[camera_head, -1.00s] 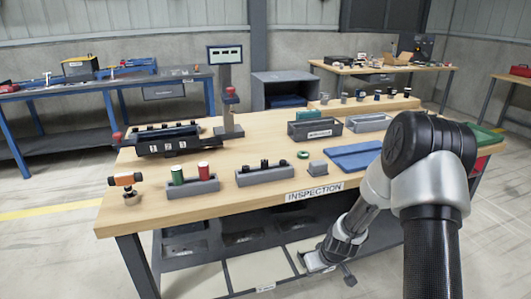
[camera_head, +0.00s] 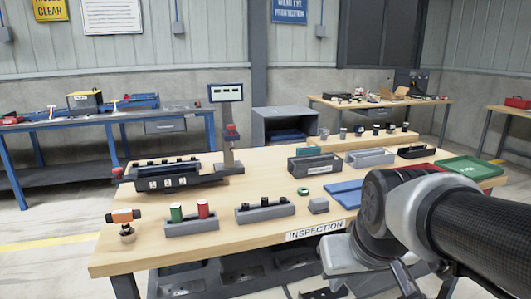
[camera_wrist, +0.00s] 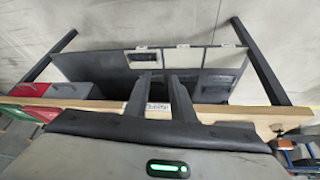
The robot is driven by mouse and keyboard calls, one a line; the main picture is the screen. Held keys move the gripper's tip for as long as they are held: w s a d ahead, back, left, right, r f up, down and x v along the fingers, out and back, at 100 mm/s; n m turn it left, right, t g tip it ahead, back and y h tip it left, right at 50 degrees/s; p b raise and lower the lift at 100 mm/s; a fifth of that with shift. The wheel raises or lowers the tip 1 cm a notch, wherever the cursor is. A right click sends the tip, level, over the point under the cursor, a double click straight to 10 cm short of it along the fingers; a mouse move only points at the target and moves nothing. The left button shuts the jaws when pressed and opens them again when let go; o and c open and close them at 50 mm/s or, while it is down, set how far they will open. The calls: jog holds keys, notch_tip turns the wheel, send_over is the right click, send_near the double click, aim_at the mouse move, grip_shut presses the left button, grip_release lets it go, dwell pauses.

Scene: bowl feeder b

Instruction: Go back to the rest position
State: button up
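My gripper (camera_wrist: 163,78) shows in the wrist view with its two dark fingers apart and nothing between them. The inspection table (camera_head: 115,258) lies beyond the fingers, its wooden edge (camera_wrist: 230,112) running across the wrist view. In the head view my arm fills the lower right, in front of the table's front edge. The gripper itself is not clearly visible there; the arm and the picture's lower edge hide most of it.
A grey holder (camera_head: 190,227) with a green and a red cylinder stands near the table's front, beside another holder (camera_head: 265,213) with dark pegs. A blue mat (camera_head: 345,194) and green tray (camera_head: 470,168) lie near my arm. A lower shelf (camera_wrist: 195,62) is under the table.

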jog(key=s+r+p, duration=0.1)
jog(key=s+r, duration=0.2)
jog(key=s, duration=0.4)
notch_tip(320, 180, up, 23)
jog(key=p, duration=2.3)
jog(key=shift+w+r+m, duration=0.15)
jog(key=shift+w+m, duration=0.1)
jog(key=shift+m, duration=0.15)
jog(key=shift+a, duration=0.1)
